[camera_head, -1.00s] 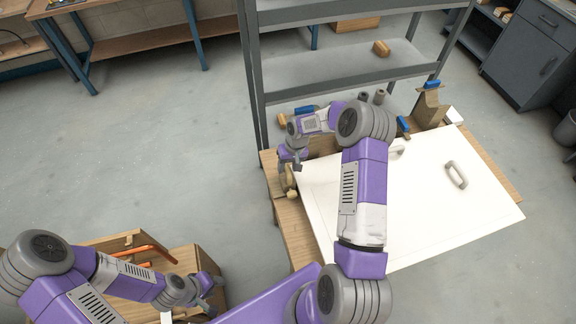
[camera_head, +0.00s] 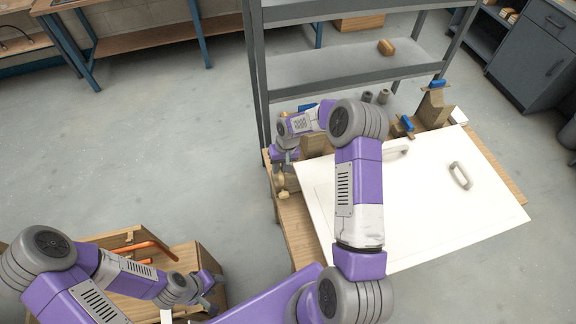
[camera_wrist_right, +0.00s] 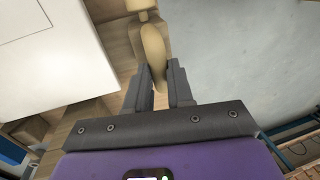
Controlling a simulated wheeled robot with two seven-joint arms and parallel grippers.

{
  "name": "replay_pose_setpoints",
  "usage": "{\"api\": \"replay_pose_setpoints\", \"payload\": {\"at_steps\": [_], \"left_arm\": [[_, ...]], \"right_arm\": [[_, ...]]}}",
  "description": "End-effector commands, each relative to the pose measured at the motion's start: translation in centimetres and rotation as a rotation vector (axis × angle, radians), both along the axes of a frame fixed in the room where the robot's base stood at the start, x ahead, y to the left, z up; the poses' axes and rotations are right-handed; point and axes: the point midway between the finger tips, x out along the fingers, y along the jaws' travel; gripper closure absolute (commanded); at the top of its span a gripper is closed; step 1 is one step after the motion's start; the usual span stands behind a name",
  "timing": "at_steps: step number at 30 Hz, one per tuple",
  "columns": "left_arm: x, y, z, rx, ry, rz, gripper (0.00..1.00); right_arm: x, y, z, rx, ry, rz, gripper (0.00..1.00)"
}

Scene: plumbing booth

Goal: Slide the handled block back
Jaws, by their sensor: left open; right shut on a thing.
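The handled block shows at the left edge of the table in the head view, mostly covered by my right gripper (camera_head: 284,166). In the right wrist view its rounded tan handle (camera_wrist_right: 152,45) sits between the two dark fingers of my right gripper (camera_wrist_right: 161,86), which is shut on it. The handle's lower end lies between the fingers and its other end reaches toward a wooden piece at the top of the view. How the block's base sits cannot be told. My left gripper (camera_head: 212,296) is open and empty, low at the left, beside a wooden box.
A large white panel (camera_head: 430,220) with two handles covers most of the wooden table (camera_head: 298,232). A grey metal shelf (camera_head: 340,75) stands behind it. Blue-topped wooden items (camera_head: 434,106) stand at the table's back. The wooden box (camera_head: 120,240) holds orange-handled tools. Floor left of the table is clear.

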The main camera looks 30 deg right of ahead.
Motion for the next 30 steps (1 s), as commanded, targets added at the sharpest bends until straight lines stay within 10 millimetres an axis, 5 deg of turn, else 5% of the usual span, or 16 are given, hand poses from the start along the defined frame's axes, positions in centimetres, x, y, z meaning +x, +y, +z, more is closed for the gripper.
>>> {"api": "replay_pose_setpoints", "payload": {"at_steps": [9,10,14,23,30], "left_arm": [[0.0,0.0,0.0,0.0,0.0,0.0,0.57],[0.0,0.0,0.0,0.0,0.0,0.0,0.57],[0.0,0.0,0.0,0.0,0.0,0.0,0.57],[0.0,0.0,0.0,0.0,0.0,0.0,0.57],[0.0,0.0,0.0,0.0,0.0,0.0,0.57]], "right_arm": [[0.2,0.7,0.1,0.007,-0.003,0.001,1.0],[0.2,0.8,0.1,0.007,-0.003,0.001,0.73],[0.2,0.7,0.1,0.007,-0.003,0.001,0.54],[0.1,0.5,0.2,0.003,-0.003,0.0,0.53],[0.1,-0.1,3.4,0.003,-0.006,-0.001,0.53]]}}
